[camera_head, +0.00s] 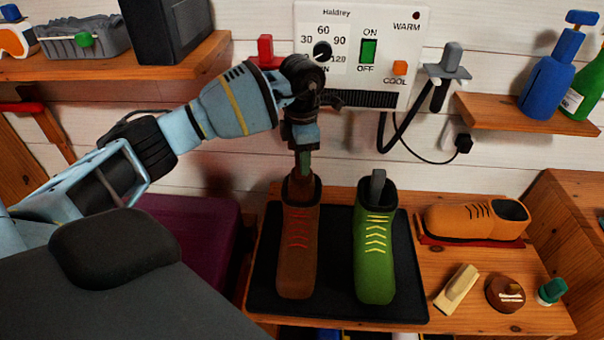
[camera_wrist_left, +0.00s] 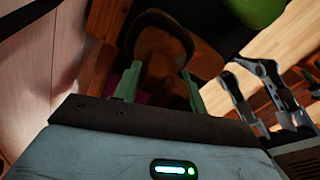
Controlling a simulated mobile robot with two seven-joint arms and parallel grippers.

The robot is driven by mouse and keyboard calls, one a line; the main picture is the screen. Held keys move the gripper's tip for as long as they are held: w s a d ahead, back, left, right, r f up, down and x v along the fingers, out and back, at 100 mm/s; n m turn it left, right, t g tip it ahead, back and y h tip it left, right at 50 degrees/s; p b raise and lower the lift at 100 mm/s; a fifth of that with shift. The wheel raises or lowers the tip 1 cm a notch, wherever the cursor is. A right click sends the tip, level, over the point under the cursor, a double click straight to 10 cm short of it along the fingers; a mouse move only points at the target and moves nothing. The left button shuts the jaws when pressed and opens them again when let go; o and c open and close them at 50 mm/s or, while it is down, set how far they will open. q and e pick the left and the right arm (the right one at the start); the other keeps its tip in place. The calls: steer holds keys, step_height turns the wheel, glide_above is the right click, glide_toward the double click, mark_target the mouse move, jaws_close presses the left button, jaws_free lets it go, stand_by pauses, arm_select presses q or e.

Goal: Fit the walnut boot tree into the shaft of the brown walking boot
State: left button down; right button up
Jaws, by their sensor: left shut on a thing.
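The brown walking boot (camera_head: 298,245), with red laces, stands upright on the left of a black tray (camera_head: 335,290). My left gripper (camera_head: 303,170) is directly above its opening, pointing down. It is shut on the walnut boot tree (camera_head: 299,187), whose brown wood shows at the boot's mouth. In the left wrist view the boot tree (camera_wrist_left: 160,62) sits between the two green fingers, with the boot's dark rim curving around its far side. Its lower part is hidden, so I cannot tell how deep it sits. My right gripper is not clearly seen.
A green boot (camera_head: 375,255) with a grey insert stands close on the right. An orange shoe (camera_head: 470,220), a brush (camera_head: 457,288), a round tin (camera_head: 505,293) and a green-capped jar (camera_head: 551,291) lie further right. A wall control box (camera_head: 360,50) is close behind my gripper.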

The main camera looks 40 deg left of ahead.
arm_select(q)
steer(key=shift+f, duration=2.85)
steer(key=c, duration=0.8)
jaws_free()
step_height(320, 180, up, 12)
steer(key=shift+r, duration=0.2)
